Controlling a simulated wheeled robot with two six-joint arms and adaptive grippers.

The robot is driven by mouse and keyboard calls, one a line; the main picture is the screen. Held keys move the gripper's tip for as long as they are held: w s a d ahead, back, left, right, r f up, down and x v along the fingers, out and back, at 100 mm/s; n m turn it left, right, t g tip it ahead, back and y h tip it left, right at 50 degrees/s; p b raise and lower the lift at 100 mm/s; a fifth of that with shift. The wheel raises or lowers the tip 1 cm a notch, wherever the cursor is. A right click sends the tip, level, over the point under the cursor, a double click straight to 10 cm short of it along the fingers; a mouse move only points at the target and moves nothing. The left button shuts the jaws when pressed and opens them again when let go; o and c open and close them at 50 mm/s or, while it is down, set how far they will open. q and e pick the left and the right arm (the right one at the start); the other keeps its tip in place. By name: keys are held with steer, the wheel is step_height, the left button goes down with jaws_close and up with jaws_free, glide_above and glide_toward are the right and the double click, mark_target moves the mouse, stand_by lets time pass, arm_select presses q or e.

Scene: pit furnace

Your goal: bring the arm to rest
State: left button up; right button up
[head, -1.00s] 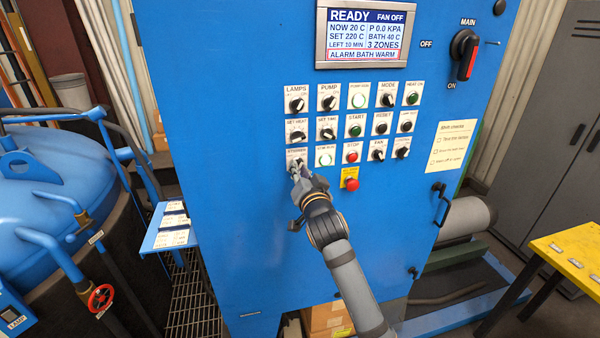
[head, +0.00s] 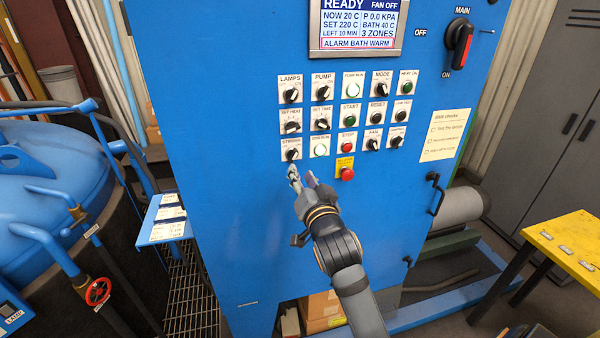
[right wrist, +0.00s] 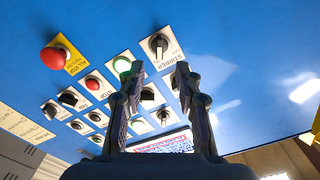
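My right gripper (head: 304,178) is in front of the blue control cabinet (head: 240,230), just below the stirrer knob (head: 291,155). In the right wrist view its two fingers (right wrist: 160,78) stand apart with nothing between them, so it is open and empty. The black stirrer knob (right wrist: 158,44) shows just beyond the fingertips, apart from them. The pale green lamp beside it (head: 320,150) looks lit. My right arm comes up from the bottom of the head view. My left gripper is not in view.
A red stop button (head: 347,174) on a yellow plate juts out right of the gripper. A cabinet handle (head: 436,195) sticks out further right. A blue vessel (head: 50,180) with pipes stands left, a yellow table (head: 570,245) right. The lower cabinet face is mostly clear.

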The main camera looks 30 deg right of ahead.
steer(key=shift+w+d, duration=0.1)
steer(key=w+f+n+g+y, duration=0.1)
steer(key=w+f+n+g, duration=0.1)
steer(key=f, duration=1)
steer(key=w+f+n+g+y, duration=0.1)
steer(key=w+f+n+g, duration=0.1)
steer(key=f, duration=1)
steer(key=s+f+n+g+b, duration=0.1)
steer(key=s+f+g, duration=0.15)
steer(key=f, duration=0.85)
steer(key=s+f+n+g, duration=0.1)
steer(key=s+f, duration=0.3)
steer(key=f, duration=0.7)
steer(key=s+f+n+g+y+b, duration=0.15)
steer(key=s+f+g, duration=0.35)
steer(key=s+f, duration=1.55)
steer(key=s+f+n+g, duration=0.1)
steer(key=s+f, duration=0.3)
steer(key=s, duration=0.6)
steer(key=s+f+n+g, duration=0.1)
steer(key=s+f, duration=0.4)
steer(key=s, duration=0.5)
steer(key=shift+s+d+g, duration=0.35)
steer(key=shift+s+g, duration=0.05)
steer(key=shift+g, duration=0.45)
